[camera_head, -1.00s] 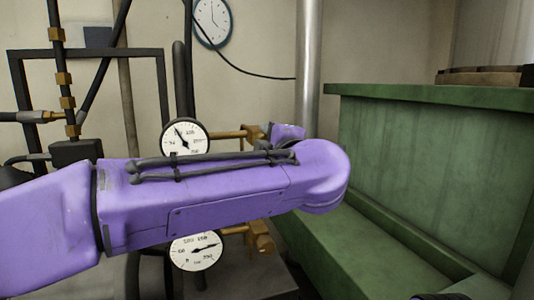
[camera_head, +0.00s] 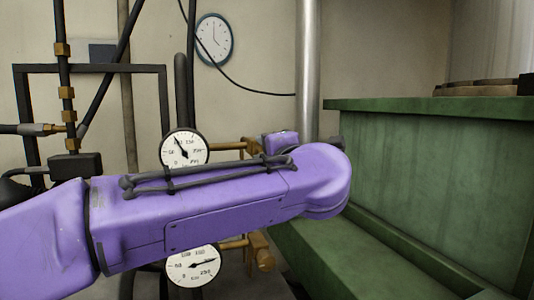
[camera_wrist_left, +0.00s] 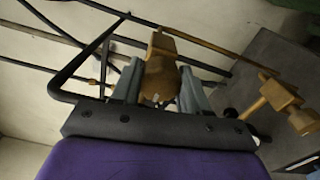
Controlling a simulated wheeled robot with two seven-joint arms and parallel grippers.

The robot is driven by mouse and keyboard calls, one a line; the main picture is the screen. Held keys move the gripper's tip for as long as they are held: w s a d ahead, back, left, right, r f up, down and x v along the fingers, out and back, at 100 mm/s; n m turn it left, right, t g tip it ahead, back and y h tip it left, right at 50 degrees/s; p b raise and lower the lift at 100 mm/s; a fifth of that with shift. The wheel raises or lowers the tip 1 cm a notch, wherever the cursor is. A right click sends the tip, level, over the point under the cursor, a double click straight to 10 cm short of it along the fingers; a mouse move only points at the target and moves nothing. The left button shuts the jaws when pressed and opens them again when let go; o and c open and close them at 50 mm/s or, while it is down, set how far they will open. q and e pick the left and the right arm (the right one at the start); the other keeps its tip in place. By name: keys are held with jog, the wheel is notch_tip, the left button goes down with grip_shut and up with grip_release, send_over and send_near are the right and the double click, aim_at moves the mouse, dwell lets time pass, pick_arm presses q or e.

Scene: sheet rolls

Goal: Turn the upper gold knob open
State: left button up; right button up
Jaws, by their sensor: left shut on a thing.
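The upper gold knob (camera_wrist_left: 160,82) is between the two grey fingers of my left gripper (camera_wrist_left: 161,70) in the left wrist view. The fingers are shut on it from both sides. In the head view only part of the upper gold valve (camera_head: 250,146) shows, at the end of a brass pipe beside the upper gauge (camera_head: 185,149). My purple forearm hides the knob and the fingers there. The lower gold knob (camera_head: 262,252) shows below the forearm, and also at the right of the wrist view (camera_wrist_left: 300,118). My right gripper is not in view.
The lower gauge (camera_head: 194,265) is just under my forearm. Dark pipes and a black frame (camera_head: 90,69) stand at the left. A green bench-like block (camera_head: 430,180) fills the right side. A silver pipe (camera_head: 309,70) rises behind my wrist.

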pick_arm(q)
jog(key=shift+r, duration=0.15)
jog(key=o, duration=0.9)
jog(key=shift+o, duration=0.8)
jog(key=shift+w+d, duration=0.1)
jog(key=shift+w, duration=0.1)
jog(key=b+v, duration=0.4)
jog(key=v, duration=0.6)
jog(key=shift+s, duration=0.25)
jog(key=shift+d, duration=0.1)
